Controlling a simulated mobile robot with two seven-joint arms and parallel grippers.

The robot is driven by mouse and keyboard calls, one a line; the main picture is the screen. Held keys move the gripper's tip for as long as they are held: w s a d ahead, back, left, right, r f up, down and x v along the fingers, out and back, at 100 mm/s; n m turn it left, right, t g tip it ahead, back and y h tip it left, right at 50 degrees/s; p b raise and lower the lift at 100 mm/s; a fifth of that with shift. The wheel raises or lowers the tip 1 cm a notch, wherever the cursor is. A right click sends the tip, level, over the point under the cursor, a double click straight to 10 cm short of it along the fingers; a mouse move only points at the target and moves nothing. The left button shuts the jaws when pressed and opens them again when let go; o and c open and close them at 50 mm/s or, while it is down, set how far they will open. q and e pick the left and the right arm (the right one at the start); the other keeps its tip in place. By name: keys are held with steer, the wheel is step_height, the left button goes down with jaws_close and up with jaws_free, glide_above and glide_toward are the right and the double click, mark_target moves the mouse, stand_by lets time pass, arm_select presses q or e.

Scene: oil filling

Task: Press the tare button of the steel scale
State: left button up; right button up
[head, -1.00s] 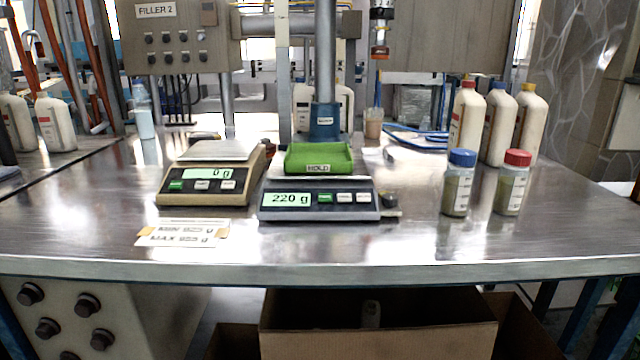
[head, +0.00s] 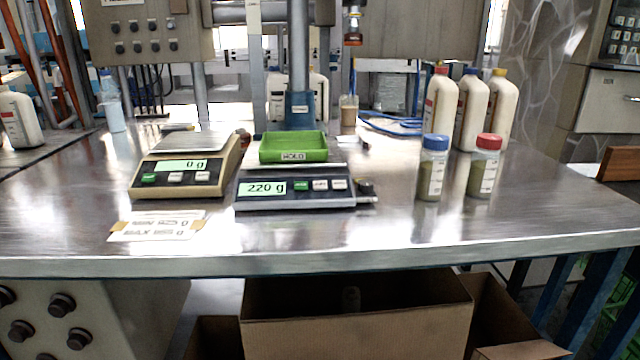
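Two scales stand side by side on the metal table. The grey scale (head: 325,199), which looks like the steel one, shows 220 g on its lit display (head: 262,189). A green button (head: 301,186) and two pale buttons sit right of that display; their lettering is too small to read. A green tray (head: 293,148) with a label that seems to read HOLD rests on its pan. The beige scale (head: 183,172) on the left shows 0 g and has an empty pan. Neither of my grippers is in view.
A taped paper card (head: 158,226) lies before the beige scale. A blue-capped jar (head: 432,167) and a red-capped jar (head: 484,166) stand right of the scales, with white bottles (head: 470,110) behind. The table front (head: 330,235) is clear. An open cardboard box (head: 355,325) stands below.

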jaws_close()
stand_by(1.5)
